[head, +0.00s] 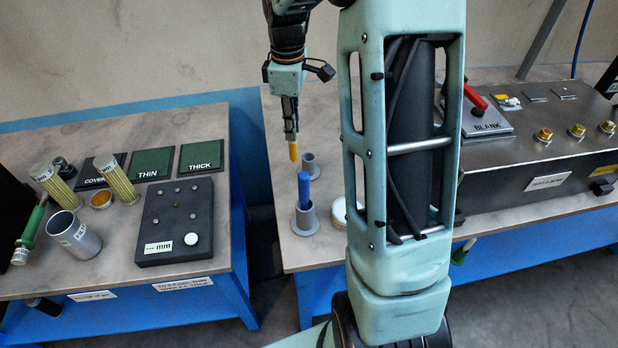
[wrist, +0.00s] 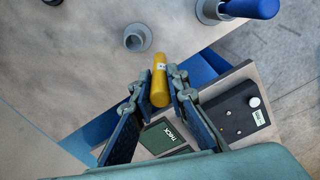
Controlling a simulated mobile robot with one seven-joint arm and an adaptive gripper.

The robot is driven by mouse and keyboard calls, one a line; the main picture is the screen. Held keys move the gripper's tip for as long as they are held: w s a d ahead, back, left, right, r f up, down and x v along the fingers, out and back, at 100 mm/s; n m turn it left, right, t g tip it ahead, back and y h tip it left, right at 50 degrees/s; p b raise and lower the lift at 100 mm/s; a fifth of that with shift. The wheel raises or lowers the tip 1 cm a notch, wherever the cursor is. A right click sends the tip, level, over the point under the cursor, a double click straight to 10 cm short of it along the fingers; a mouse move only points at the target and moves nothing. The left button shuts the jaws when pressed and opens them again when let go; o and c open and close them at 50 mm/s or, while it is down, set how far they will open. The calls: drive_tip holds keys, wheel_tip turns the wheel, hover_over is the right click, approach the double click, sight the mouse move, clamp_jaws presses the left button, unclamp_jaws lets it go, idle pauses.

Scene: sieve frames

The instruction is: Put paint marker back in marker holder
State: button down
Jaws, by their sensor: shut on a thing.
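A yellow paint marker (head: 292,149) is pinched between the fingertips of my gripper (head: 290,118), pointing down in the head view. It also shows between the fingers in the wrist view (wrist: 159,72). The marker is in the air above the right table, near an empty grey marker holder (head: 311,166). This holder shows as a grey cup just ahead of the marker in the wrist view (wrist: 137,40). A blue marker (head: 304,190) stands upright in a second grey holder (head: 305,220) nearer the front; it is at the top right of the wrist view (wrist: 250,8).
A white round item (head: 340,212) lies near the blue marker's holder, partly hidden by my arm. A dark control box (head: 545,165) fills the table's right side. The left table (head: 110,255) holds plates, a metal cup and sieve tubes. A gap separates the tables.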

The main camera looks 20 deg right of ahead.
drive_tip(key=w+d+r+n+b, duration=0.2)
drive_tip(key=d+n+b, duration=0.3)
drive_tip(key=n, duration=0.5)
wheel_tip(320, 180, down, 10)
drive_tip(key=shift+f, duration=0.15)
drive_tip(key=c, duration=1.9)
unclamp_jaws()
wheel_tip(320, 180, up, 12)
drive_tip(key=shift+r+p, duration=0.25)
drive_tip(key=shift+p, duration=0.1)
